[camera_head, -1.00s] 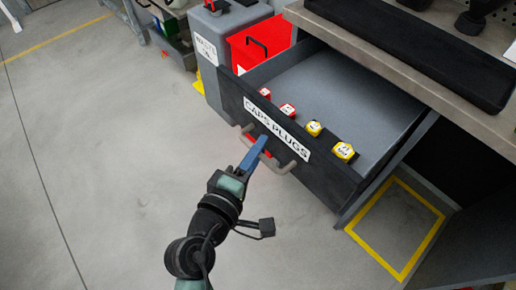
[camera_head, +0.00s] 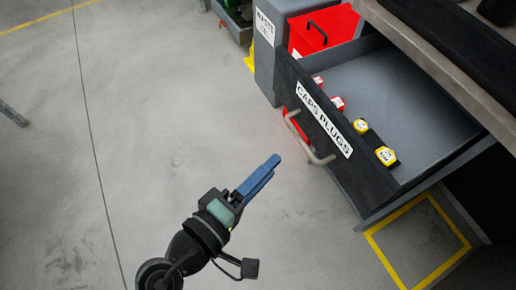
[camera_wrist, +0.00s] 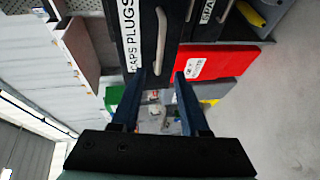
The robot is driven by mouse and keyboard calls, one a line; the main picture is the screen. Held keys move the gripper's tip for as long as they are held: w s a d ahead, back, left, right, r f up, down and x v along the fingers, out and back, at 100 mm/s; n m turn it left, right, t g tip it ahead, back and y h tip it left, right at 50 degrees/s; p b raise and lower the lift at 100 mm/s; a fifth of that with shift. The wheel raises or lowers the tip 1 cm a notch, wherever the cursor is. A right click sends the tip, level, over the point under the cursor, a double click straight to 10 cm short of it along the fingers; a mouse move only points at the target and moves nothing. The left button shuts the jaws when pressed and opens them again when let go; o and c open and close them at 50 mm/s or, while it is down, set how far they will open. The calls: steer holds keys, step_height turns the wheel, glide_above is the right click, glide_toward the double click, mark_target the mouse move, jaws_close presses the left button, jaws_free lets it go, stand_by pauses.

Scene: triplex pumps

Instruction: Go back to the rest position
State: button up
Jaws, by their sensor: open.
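My gripper (camera_head: 258,178) is in the open floor area in front of the drawer, its blue fingers pointing up and right toward the drawer handle (camera_head: 306,138) and apart from it. In the wrist view my gripper (camera_wrist: 160,98) shows two blue fingers spread apart with nothing between them. The drawer labelled CAPS PLUGS (camera_head: 325,120) stands open. Its label also shows in the wrist view (camera_wrist: 130,32).
Red and yellow caps or plugs, such as a yellow one (camera_head: 386,156), sit along the drawer front. A grey waste bin (camera_head: 268,60) and a red box (camera_head: 325,28) stand behind it. The workbench (camera_head: 440,55) is at upper right.

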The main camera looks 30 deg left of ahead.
steer(key=shift+v, duration=1.05)
steer(key=w+d+r+m+t, duration=0.2)
steer(key=w+r+m, duration=0.25)
steer(key=r, duration=0.45)
steer(key=w+d+r+m+t+y, duration=0.1)
steer(key=w+d+r+m+t, duration=0.15)
steer(key=w+r, duration=0.45)
steer(key=w+d+r+m+t, duration=0.1)
steer(key=w+d+r+m, duration=0.2)
steer(key=r, duration=0.9)
steer(key=s+d+r+m+t+y, duration=0.1)
steer(key=s+r+m+t, duration=0.2)
steer(key=r, duration=0.7)
steer(key=s+d+r+m+t+y, duration=0.2)
steer(key=s+r+t, duration=0.25)
steer(key=r, duration=0.65)
step_height(320, 180, up, 29)
steer(key=g+p, duration=0.1)
steer(key=p, duration=2.8)
steer(key=shift+a+f, duration=0.2)
